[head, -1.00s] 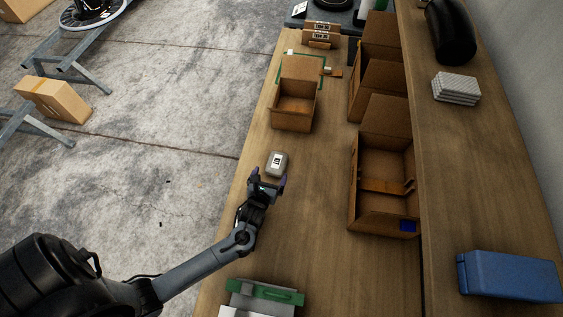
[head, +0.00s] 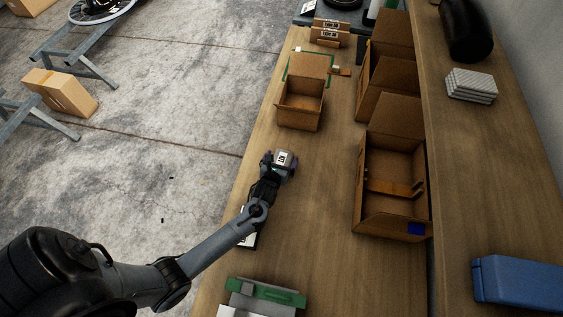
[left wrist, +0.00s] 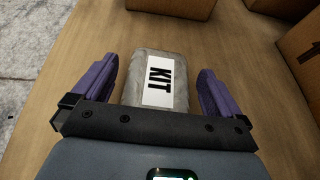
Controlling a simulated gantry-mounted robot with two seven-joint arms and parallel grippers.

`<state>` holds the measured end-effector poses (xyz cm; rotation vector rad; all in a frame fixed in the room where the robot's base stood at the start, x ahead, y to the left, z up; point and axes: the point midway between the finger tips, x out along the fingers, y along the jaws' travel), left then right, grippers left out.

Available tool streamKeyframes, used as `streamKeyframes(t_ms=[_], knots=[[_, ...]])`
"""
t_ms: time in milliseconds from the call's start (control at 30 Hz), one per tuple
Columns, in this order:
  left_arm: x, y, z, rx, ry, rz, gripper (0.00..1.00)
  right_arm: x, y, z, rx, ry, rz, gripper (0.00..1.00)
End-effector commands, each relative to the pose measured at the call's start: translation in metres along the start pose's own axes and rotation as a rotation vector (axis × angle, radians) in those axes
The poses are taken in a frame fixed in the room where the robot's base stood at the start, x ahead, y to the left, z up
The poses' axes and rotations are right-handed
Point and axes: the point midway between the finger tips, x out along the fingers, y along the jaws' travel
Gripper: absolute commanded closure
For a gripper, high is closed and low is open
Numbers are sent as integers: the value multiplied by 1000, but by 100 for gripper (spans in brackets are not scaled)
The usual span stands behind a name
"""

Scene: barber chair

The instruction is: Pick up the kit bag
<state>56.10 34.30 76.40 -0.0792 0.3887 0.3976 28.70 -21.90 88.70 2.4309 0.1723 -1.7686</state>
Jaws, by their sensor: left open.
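The kit bag (head: 284,157) is a small grey pouch with a white label, lying on the wooden bench. In the left wrist view the bag (left wrist: 180,70) shows its label reading "KIT". My left gripper (head: 279,165) is at the bag, with its purple fingers (left wrist: 157,80) apart on either side of it. Gaps show between the bag and each finger. The near end of the bag is hidden behind the gripper's dark crossbar. My right gripper is not in view.
An open cardboard box (head: 301,115) stands beyond the bag, and a larger one (head: 364,200) to its right. A green and grey item (head: 262,294) lies at the near end of the bench. A raised shelf holds a blue case (head: 520,284).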

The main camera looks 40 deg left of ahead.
Motion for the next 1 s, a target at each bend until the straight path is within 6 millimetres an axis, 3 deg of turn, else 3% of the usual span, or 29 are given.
streamKeyframes(t_ms=[100,467,767,1000], knots=[[0,0,0,0,0,0,0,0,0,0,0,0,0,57],[0,0,0,0,-1,0,54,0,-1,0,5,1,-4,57],[-2,0,6,-1,-4,0,55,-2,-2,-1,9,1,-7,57],[-14,0,37,0,-7,-1,55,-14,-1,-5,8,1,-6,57]])
